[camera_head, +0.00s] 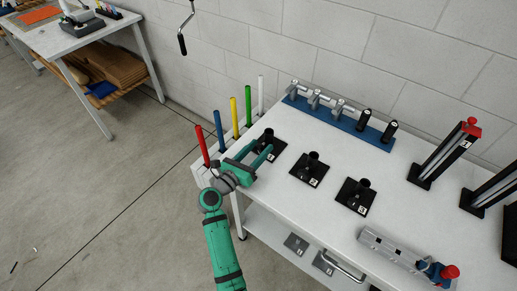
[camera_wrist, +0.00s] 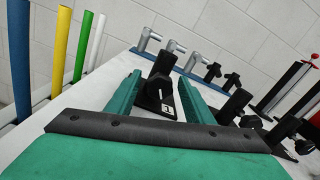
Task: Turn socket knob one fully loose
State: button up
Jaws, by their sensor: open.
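Socket one is a black upright post on a black base plate with a "1" label, at the left of the white table; it shows in the head view (camera_head: 268,136) and the wrist view (camera_wrist: 160,68). Its dark knob (camera_wrist: 158,87) sits low on the post, facing my gripper. My green gripper (camera_head: 262,148) is open at the table's left side, pointing at socket one. In the wrist view its two fingers (camera_wrist: 160,78) stand on either side of the post and knob, with gaps visible. In the head view the knob is not clear behind the fingers.
Two similar black sockets (camera_head: 312,166) (camera_head: 356,192) stand to the right. Red, blue, yellow, green and white rods (camera_head: 235,118) stand upright at the left edge. A blue rail (camera_head: 335,118) with metal and black pieces lies at the back. A grey tool (camera_head: 395,250) lies at the front right.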

jog(key=v, duration=1)
jog(key=shift+s+a, duration=0.25)
jog(key=shift+s, duration=0.05)
